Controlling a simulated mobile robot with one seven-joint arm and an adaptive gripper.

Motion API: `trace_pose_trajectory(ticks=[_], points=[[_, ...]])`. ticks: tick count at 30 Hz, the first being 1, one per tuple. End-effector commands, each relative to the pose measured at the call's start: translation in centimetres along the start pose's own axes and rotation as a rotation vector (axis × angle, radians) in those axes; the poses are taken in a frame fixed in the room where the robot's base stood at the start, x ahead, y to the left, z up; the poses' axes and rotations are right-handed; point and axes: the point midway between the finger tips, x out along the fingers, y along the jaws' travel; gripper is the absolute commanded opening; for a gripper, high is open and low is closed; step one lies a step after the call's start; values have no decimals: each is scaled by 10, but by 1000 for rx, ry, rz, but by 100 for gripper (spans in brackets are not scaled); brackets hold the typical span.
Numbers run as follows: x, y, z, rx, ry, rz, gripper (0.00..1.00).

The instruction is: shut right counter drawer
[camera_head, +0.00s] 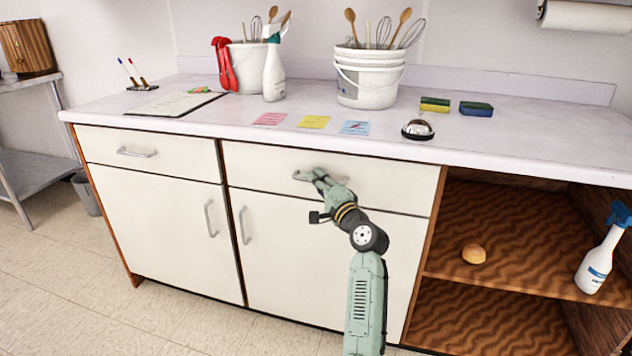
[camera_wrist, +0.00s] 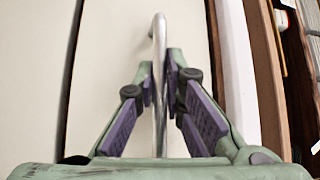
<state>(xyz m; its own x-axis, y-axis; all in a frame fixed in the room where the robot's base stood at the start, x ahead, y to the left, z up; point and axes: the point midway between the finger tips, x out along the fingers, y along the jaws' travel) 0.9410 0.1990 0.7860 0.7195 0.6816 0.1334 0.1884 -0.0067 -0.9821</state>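The right counter drawer (camera_head: 400,188) has a cream front under the white countertop, left of the open shelves. Its front looks flush or nearly flush with the cabinet; I cannot tell whether a small gap is left. My gripper (camera_head: 306,176) is at the drawer's metal handle, and the arm hides part of the drawer front. In the wrist view, the handle (camera_wrist: 160,60) runs between the two fingertips of my gripper (camera_wrist: 160,85). The fingers are drawn in close on both sides of the bar and appear to grip it.
The left drawer (camera_head: 100,147) looks closed, with cupboard doors below. Buckets of utensils, a spray bottle (camera_head: 273,75), notes, a bell (camera_head: 418,130) and sponges stand on the countertop (camera_head: 480,150). The shelves (camera_head: 520,285) hold a bun and another spray bottle.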

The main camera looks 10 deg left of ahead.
Motion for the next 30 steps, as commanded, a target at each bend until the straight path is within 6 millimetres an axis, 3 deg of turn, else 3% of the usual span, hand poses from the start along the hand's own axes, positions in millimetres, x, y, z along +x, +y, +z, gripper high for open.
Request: trace_pose_trajectory(ticks=[8,21,26,30], points=[[0,-1,-2,0,5,-2,30],[-3,-1,-2,2,2,-2,30],[-23,0,-2,2,3,-1,30],[-53,0,-1,2,3,-2,30]])
